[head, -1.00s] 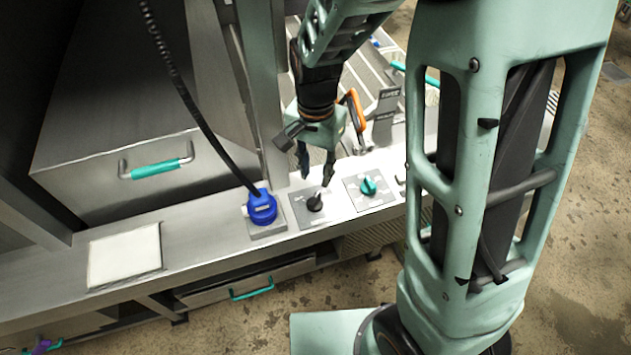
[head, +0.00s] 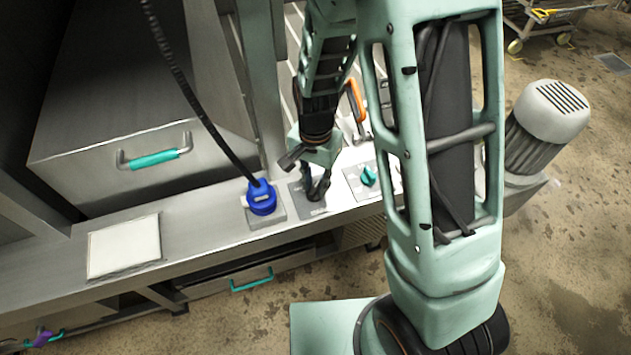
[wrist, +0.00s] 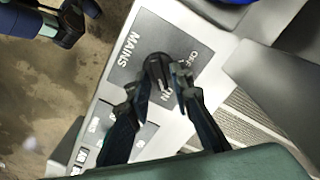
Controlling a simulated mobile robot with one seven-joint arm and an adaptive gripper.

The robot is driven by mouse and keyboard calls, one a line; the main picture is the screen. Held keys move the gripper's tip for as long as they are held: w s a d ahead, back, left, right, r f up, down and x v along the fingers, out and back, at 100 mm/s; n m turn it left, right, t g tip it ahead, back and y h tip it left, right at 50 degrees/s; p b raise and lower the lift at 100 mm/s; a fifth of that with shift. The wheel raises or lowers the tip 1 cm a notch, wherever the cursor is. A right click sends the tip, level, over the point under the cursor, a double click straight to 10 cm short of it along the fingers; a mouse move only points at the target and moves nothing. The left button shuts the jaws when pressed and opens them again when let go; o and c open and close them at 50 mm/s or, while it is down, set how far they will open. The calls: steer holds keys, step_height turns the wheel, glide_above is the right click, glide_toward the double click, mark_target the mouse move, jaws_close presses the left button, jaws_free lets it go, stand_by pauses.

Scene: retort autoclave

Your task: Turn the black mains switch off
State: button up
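The black mains switch (wrist: 155,68) is a rotary knob on a grey plate (wrist: 128,55) lettered MAINS, with OFF and ON marks beside the knob. In the wrist view my gripper (wrist: 158,86) has its fingers apart, one to each side of the knob; I cannot tell whether they touch it. In the head view my gripper (head: 318,188) points down over the mains plate (head: 303,207), and its fingers hide most of the knob. The knob's light mark seems to face the ON lettering, partly hidden by the right finger.
A blue plug (head: 262,198) with a black cable stands just left of the mains plate. A teal rotary switch (head: 368,176) is just right. An orange handle (head: 356,101) rises behind. A white pad (head: 124,248) lies on the ledge's left.

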jaws_close()
steer(key=shift+n, duration=0.4)
steer(key=n+b, duration=0.1)
steer(key=n, duration=0.2)
steer(key=shift+a, duration=0.1)
steer(key=n+b, duration=0.1)
steer(key=n, duration=0.3)
steer(key=shift+a+n, duration=0.15)
steer(key=shift+n, duration=0.15)
steer(key=n, duration=0.4)
steer(key=shift+a+n, duration=0.1)
steer(key=shift+n, duration=0.2)
steer(key=n, duration=0.4)
steer(key=shift+s+a+n, duration=0.1)
steer(key=shift+n, duration=0.3)
steer(key=shift+p, duration=0.3)
